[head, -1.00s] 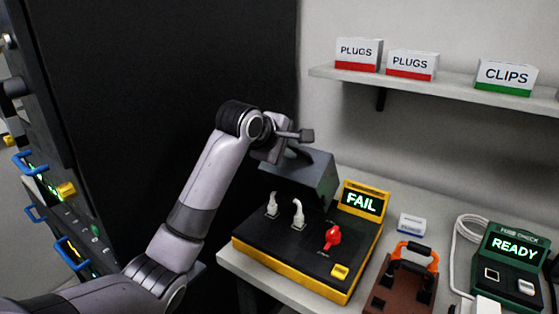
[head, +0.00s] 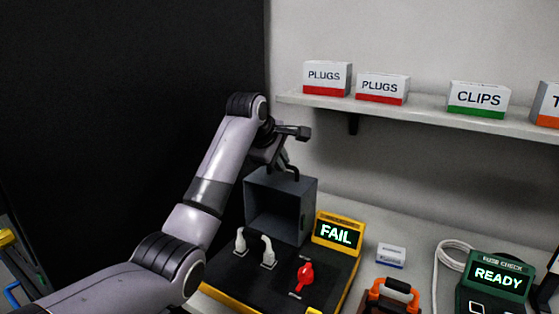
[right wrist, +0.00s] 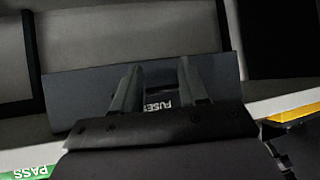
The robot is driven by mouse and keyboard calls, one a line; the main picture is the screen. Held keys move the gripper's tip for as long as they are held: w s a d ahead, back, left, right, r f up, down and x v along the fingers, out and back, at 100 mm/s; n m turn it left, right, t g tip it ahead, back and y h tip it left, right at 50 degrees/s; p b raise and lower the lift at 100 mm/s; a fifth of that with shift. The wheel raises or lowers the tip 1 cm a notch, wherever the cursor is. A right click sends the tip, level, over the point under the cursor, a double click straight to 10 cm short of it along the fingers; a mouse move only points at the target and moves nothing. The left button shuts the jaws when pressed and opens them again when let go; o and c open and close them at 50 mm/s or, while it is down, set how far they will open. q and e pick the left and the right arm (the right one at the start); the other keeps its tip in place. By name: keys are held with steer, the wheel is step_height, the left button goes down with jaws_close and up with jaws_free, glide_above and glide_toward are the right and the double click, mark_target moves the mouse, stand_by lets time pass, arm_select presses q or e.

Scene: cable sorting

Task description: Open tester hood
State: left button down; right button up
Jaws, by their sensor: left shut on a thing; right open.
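The tester (head: 330,285) is a black and yellow box with a FAIL display (head: 336,234), two white plugs (head: 268,250) and a red switch (head: 305,275). Its dark grey hood (head: 281,205) stands swung up at the back, its hollow inside facing front. My left gripper (head: 287,165) is at the top of the hood, shut on its handle (head: 291,173); the fingertips are partly hidden. My right gripper shows only in the right wrist view (right wrist: 160,88), open, with its fingers apart over a dark surface with a label reading FUSES.
A green fuse checker (head: 494,278) reading READY is at the right, beside a coiled white cable (head: 447,250). An orange-handled device (head: 393,292) stands between. A wall shelf (head: 425,112) holds label boxes. A black panel (head: 130,110) fills the left. A green PASS label (right wrist: 30,172) shows below.

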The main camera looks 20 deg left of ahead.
arm_select(q)
steer(key=shift+w+a+r, duration=0.15)
steer(key=shift+w+r, duration=0.05)
steer(key=shift+r, duration=0.4)
steer(key=c, duration=1.2)
jaws_free()
steer(key=shift+s, duration=0.1)
steer(key=shift+o, duration=0.2)
steer(key=shift+f, duration=0.15)
steer(key=b+v, duration=0.1)
steer(key=v, duration=0.6)
steer(key=shift+s, duration=0.15)
